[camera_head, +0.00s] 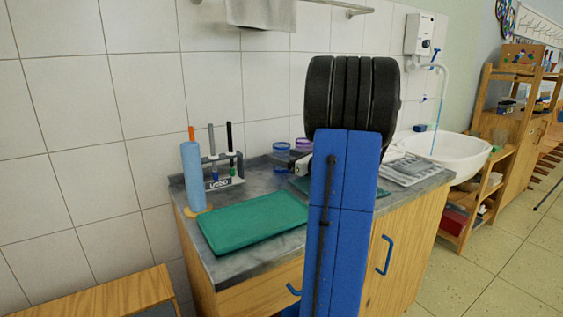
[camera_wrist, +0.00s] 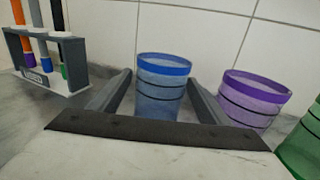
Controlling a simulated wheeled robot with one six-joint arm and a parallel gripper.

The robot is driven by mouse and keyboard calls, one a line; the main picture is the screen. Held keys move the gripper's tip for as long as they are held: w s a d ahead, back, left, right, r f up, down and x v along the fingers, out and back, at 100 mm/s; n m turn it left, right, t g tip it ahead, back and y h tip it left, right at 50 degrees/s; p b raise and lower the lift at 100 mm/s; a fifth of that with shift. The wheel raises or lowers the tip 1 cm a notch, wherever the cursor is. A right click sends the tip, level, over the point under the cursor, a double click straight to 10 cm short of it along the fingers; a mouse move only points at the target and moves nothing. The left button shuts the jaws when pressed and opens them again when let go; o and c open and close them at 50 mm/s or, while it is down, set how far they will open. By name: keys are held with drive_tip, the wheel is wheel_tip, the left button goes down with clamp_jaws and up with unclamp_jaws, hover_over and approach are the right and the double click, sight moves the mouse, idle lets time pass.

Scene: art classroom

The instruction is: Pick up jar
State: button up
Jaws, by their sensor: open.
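A see-through blue jar (camera_wrist: 162,92) with dark bands stands upright on the grey counter. A similar purple jar (camera_wrist: 250,103) stands to its right, and part of a green jar (camera_wrist: 304,143) shows at the right edge of the wrist view. The head view shows the blue jar (camera_head: 281,158) and purple jar (camera_head: 303,146) near the wall. My gripper (camera_wrist: 159,78) is open, its fingers to the left and right of the blue jar. I cannot tell whether either finger touches it. My arm hides much of the gripper in the head view.
A rack (camera_head: 224,183) with pens or brushes stands left of the jars, beside a blue cylinder (camera_head: 192,175). A green mat (camera_head: 252,222) lies on the counter's front left. Newspapers (camera_head: 410,169) and a white sink (camera_head: 455,152) are to the right. The tiled wall is close behind the jars.

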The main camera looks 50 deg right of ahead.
drive_tip(key=shift+w+a+r, duration=0.1)
drive_tip(key=shift+w+a, duration=0.05)
drive_tip(key=shift+w, duration=1.35)
drive_tip(key=c, duration=1.2)
drive_tip(key=shift+o, duration=0.2)
